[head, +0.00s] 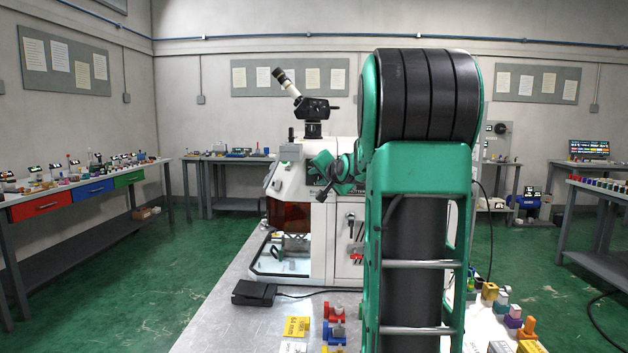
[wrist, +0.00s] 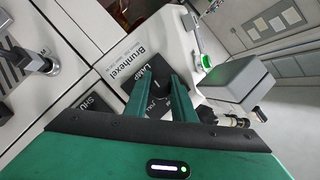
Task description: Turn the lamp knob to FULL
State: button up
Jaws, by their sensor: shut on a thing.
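The lamp panel (wrist: 133,73) is a dark plate marked LAMP on the white machine (head: 303,245), beside the name Brunhexel. The lamp knob (wrist: 164,89) is a small dark shape at this panel, between the two fingers of my gripper (wrist: 161,84). My gripper is shut on it, with the fingers on either side. The fingers hide most of the knob and part of the dial lettering, so its pointer setting cannot be read. In the head view my gripper (head: 326,162) is at the upper front of the machine, and the knob is hidden there.
A microscope (head: 313,107) stands on top of the machine. A green button (wrist: 206,62) and a grey box (wrist: 238,80) are near the fingers. A black pedal (head: 254,293) and several coloured blocks (head: 334,326) lie on the metal table. Side benches stand apart, with green floor between.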

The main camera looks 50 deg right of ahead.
jog(key=m+t, duration=0.2)
jog(key=m, duration=0.2)
jog(key=shift+m+t, duration=0.4)
jog(key=m, duration=0.2)
jog(key=m+t+h, duration=0.1)
jog(key=m, duration=0.1)
jog(key=shift+m+t, duration=0.3)
dwell(0.3)
jog(key=o, duration=1)
jog(key=v, duration=1)
jog(key=shift+s+a+f, duration=0.2)
jog(key=shift+a, duration=0.1)
